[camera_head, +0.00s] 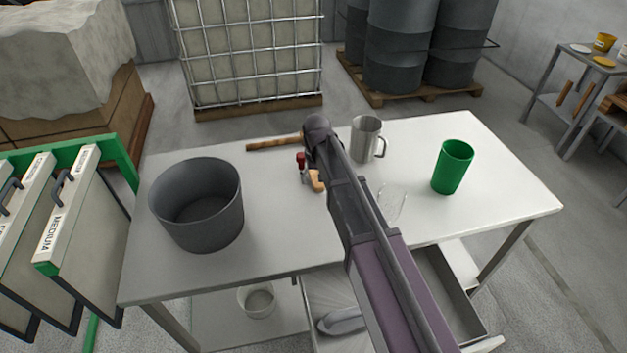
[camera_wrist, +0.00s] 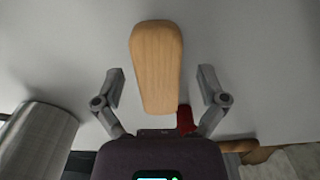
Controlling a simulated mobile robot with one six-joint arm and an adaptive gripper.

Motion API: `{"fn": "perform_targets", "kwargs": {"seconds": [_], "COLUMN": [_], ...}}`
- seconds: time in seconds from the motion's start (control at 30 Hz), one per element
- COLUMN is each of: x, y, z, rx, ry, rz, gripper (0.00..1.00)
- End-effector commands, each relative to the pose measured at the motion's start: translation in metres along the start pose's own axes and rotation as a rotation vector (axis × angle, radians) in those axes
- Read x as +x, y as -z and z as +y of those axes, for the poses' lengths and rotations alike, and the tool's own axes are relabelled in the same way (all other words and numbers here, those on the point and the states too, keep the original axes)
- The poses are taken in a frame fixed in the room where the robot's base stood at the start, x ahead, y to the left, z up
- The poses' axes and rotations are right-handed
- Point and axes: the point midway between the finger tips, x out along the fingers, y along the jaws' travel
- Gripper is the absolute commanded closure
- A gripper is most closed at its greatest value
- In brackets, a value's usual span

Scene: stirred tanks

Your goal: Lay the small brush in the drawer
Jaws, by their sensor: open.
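A short, pale wooden piece (camera_head: 316,181), which looks like the small brush's handle, lies on the white table. In the wrist view this rounded wooden piece (camera_wrist: 157,60) reaches between the fingers, with clear gaps on both sides. My gripper (camera_wrist: 161,88) is open and empty above the table. In the head view my arm hides its fingers and part of the wooden piece. No bristles can be made out. An open grey drawer (camera_head: 451,290) sticks out below the table's front edge at the right; my arm covers part of it.
A red object (camera_head: 301,161) is close to the wooden piece. Around are a wooden stick (camera_head: 270,144), a steel mug (camera_head: 366,140), a clear glass (camera_head: 393,201), a green cup (camera_head: 452,167) and a large grey pot (camera_head: 202,207). The table's right end is clear.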

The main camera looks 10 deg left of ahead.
Motion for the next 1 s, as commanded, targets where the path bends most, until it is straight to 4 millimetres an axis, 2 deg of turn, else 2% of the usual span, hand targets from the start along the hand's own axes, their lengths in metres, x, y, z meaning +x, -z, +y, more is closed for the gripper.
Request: {"fn": "perform_targets", "kwargs": {"seconds": [0.07,0.3,0.37,0.47,0.77,1.0], "x": [0.0,0.0,0.0,0.0,-0.001,-0.011], "y": [0.0,0.0,0.0,0.0,0.0,0.0], "z": [0.0,0.0,0.0,0.0,-0.001,-0.001], "rx": [0.0,0.0,0.0,0.0,-0.001,-0.001], "ry": [0.0,0.0,0.0,0.0,0.0,0.0], "rz": [0.0,0.0,0.0,0.0,0.0,0.0], "gripper": [0.12,0.83,0.97,1.0,1.0,1.0]}}
